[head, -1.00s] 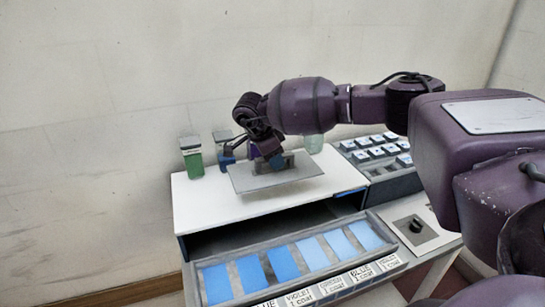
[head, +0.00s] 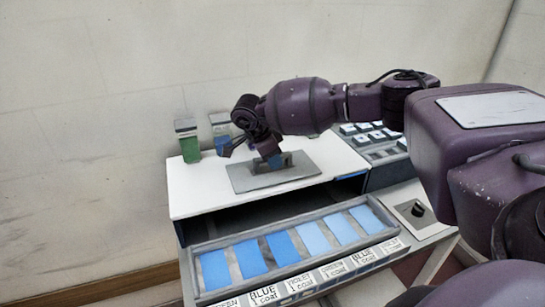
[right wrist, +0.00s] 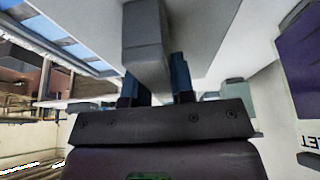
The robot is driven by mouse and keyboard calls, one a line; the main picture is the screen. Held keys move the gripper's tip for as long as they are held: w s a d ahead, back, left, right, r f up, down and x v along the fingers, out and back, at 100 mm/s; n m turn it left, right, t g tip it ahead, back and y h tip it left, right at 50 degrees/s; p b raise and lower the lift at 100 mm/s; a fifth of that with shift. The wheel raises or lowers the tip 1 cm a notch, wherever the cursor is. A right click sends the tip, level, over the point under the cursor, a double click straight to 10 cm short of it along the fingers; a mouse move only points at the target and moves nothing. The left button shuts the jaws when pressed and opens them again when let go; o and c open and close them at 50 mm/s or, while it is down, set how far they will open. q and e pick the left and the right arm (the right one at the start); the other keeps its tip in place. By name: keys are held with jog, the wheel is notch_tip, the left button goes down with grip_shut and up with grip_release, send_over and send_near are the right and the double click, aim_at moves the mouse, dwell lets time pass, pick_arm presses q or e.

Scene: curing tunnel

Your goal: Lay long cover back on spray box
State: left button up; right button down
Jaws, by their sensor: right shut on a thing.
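A flat grey rectangular cover (head: 250,181) with a raised handle lies level at, or just above, the white top of a box (head: 200,200); I cannot tell whether it touches. The box's front is open and dark inside. My right gripper (head: 272,160) is over the cover, shut on its handle. In the right wrist view, the blue fingers of my right gripper (right wrist: 155,85) stand either side of the grey handle (right wrist: 145,35). The gripper partly hides the handle in the head view. My left gripper is not in view.
A pulled-out tray (head: 195,254) with several blue panels and coat labels is in front of the box. A green container (head: 190,149) and other jars stand along the back. A knob panel (head: 416,212) and a rack of small blocks (head: 380,152) are at right.

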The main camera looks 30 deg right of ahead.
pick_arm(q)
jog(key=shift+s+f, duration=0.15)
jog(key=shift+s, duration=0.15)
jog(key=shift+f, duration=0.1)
pick_arm(e)
jog(key=shift+f, duration=0.2)
jog(key=c, duration=1)
grip_release()
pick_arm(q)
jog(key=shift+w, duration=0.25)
pick_arm(e)
jog(key=shift+o, duration=0.6)
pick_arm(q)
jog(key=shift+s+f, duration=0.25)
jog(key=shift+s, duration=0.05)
pick_arm(e)
jog(key=v, duration=1.1)
jog(key=shift+f, duration=0.1)
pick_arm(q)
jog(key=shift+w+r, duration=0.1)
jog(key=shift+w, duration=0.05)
